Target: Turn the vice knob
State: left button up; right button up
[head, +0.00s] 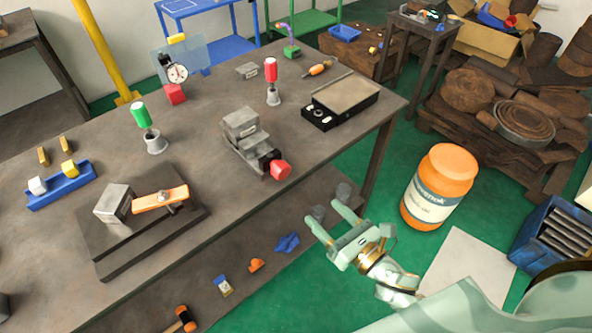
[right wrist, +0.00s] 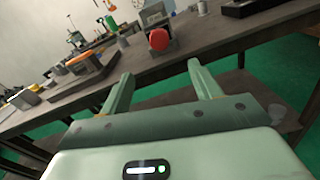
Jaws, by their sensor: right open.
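The grey vice (head: 247,140) sits on the workbench near its front right edge. Its red knob (head: 280,169) faces the bench's front edge. In the right wrist view the red knob (right wrist: 158,39) shows beyond my fingers, with the vice body (right wrist: 158,14) behind it. My right gripper (head: 324,214) is open and empty, off the bench's front edge, to the lower right of the knob and apart from it. Its two fingers also show in the right wrist view (right wrist: 160,82), with clear space between them. My left gripper is not in view.
The workbench (head: 205,130) holds a clamped block on a dark plate (head: 150,230), a green-handled tool (head: 142,118), a red-handled tool (head: 271,75) and a black-edged flat block (head: 340,100). A lower shelf (head: 200,290) holds small items. An orange jar (head: 440,185) stands right of my gripper.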

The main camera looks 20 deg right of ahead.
aim_at(285, 174)
jog(key=shift+n, duration=0.3)
jog(key=x, duration=1.5)
jog(key=shift+w+a+f, duration=0.1)
jog(key=shift+w+a, duration=0.1)
jog(key=shift+w, duration=0.05)
jog(key=shift+w+a, duration=0.2)
jog(key=shift+w, duration=0.25)
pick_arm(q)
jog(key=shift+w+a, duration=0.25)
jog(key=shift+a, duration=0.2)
pick_arm(e)
jog(key=shift+c, duration=0.3)
jog(key=c, duration=0.9)
